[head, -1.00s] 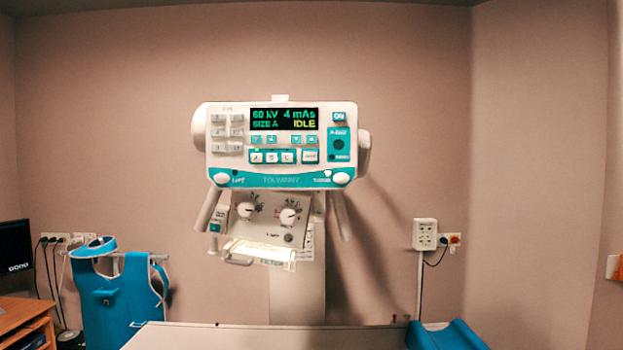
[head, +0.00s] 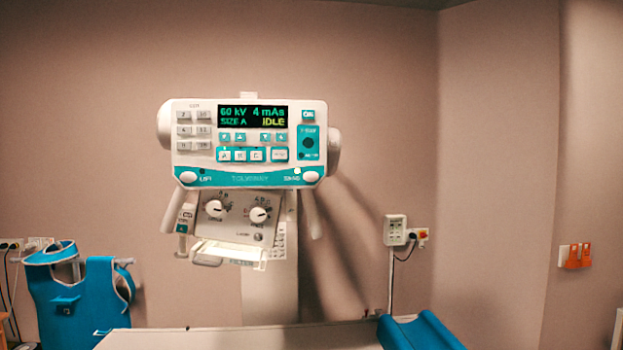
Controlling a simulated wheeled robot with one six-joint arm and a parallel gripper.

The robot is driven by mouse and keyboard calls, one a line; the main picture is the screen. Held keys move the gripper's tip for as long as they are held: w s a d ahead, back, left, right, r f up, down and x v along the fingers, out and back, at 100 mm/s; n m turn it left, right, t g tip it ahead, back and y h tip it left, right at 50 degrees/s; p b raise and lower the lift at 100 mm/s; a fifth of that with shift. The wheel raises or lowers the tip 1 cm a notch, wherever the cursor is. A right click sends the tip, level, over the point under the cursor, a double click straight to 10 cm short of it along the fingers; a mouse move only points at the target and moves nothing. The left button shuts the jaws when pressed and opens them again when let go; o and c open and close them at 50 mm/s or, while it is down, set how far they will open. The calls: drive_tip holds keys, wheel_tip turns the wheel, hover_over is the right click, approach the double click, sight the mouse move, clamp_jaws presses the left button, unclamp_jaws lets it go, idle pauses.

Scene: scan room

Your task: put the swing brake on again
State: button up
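The X-ray head's control panel (head: 248,143) faces me in the middle left of the head view. Its display (head: 253,116) reads 60 kV, 4 mAs, SIZE A, IDLE. A round white button (head: 310,177) sits at the panel's lower right corner, by a small blurred label that may read swing. A small lamp (head: 297,171) above that label looks pale and lit. A matching white button (head: 188,177) is at the lower left corner by a label like lift; the lamp there (head: 202,171) looks dark. My gripper is not in view.
Two dials (head: 260,214) sit on the collimator below the panel, between two angled handles. A table (head: 230,341) with a blue cushion (head: 420,332) lies in front. A blue apron (head: 78,300) hangs at left. Orange tags (head: 578,256) are on the right wall.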

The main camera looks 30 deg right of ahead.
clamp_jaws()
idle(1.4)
